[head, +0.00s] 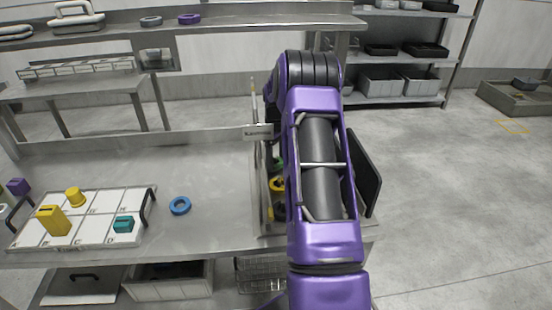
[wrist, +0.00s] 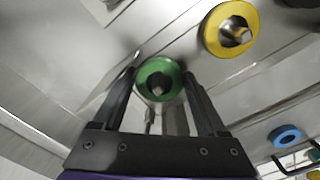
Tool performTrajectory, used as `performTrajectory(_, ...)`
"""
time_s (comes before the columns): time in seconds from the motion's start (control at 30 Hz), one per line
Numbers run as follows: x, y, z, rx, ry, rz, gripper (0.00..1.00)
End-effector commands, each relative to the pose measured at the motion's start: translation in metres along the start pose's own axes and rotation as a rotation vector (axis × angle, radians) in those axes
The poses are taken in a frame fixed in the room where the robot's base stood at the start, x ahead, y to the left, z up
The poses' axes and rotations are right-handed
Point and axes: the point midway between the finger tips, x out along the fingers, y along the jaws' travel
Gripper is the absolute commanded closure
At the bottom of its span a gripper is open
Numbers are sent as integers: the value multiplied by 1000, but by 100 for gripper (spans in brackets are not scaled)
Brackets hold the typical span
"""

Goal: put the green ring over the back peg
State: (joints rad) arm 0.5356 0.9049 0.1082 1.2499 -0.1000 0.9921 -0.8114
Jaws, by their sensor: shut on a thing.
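The green ring (wrist: 158,66) is between the fingertips of my gripper (wrist: 160,76) in the wrist view, and the gripper is shut on it. Grey metal shows through the ring's hole; I cannot tell whether this is the back peg or whether the ring is around it. A yellow ring (wrist: 212,36) sits around a grey peg (wrist: 236,34) beside it. In the head view, a bit of the green ring (head: 279,161) and part of the yellow ring (head: 277,184) show left of my arm, which hides most of the peg area and my gripper.
A blue ring (head: 173,209) lies on the metal table (head: 205,170); left of it a white gridded tray (head: 90,233) with dark handles holds yellow and teal pieces. A dark upright panel (head: 366,175) stands right of my arm. The table between blue ring and peg area is clear.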

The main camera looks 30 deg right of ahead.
Motion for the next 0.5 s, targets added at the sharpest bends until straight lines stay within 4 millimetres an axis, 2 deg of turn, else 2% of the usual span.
performTrajectory(0.5, 6, 1, 1, 1, -1, 1, 79)
